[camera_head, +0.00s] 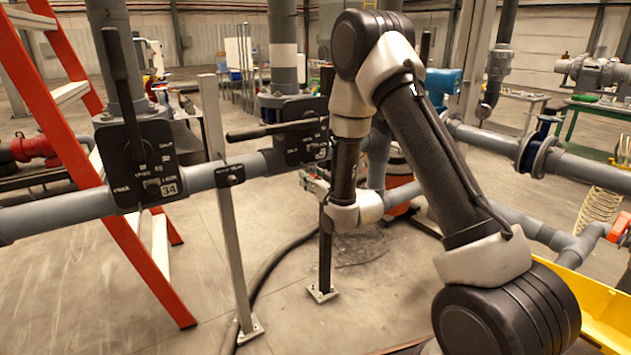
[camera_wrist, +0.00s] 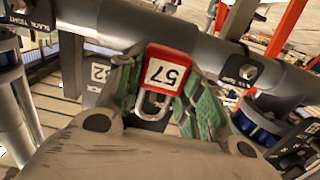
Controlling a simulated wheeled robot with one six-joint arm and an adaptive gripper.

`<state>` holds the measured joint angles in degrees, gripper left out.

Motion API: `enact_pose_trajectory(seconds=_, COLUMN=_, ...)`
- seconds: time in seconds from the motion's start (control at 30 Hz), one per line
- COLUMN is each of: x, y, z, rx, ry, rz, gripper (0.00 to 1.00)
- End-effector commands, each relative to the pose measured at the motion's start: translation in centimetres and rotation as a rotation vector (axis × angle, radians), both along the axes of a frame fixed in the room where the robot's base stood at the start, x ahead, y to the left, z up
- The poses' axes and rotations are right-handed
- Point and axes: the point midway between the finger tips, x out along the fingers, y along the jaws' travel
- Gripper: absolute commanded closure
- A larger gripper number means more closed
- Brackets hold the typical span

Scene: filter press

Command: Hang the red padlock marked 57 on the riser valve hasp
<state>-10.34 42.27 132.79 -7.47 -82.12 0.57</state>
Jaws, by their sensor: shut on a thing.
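The red padlock marked 57 (camera_wrist: 166,70) is between the green finger pads of my gripper (camera_wrist: 163,88), its number upside down in the wrist view. Its pale shackle (camera_wrist: 153,106) points down the picture, toward my palm. In the head view my gripper (camera_head: 314,183) is below the middle valve's black plate (camera_head: 303,138), partly hidden by my arm; the padlock cannot be made out there. In the wrist view a grey pipe (camera_wrist: 205,50) runs just beyond the padlock. I cannot tell which plate carries the riser valve hasp.
A black valve plate tagged 34 (camera_head: 148,165) is on the pipe at left, near an orange ladder (camera_head: 130,240). A black lever (camera_head: 270,131) sticks out left from the middle valve. A grey post (camera_head: 226,220) stands between them. A yellow bin (camera_head: 600,310) is at lower right.

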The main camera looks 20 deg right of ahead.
Motion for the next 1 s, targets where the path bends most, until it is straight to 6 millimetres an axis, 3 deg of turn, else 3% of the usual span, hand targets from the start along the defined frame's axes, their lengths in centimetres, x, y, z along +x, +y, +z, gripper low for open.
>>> enact_pose_trajectory(seconds=0.5, x=2.9, y=0.9, z=-0.7, rx=0.000, ry=-0.001, rz=0.000, gripper=0.89)
enact_pose_trajectory(seconds=1.0, x=3.3, y=1.1, z=-1.2, rx=0.000, ry=-0.001, rz=0.000, gripper=0.89)
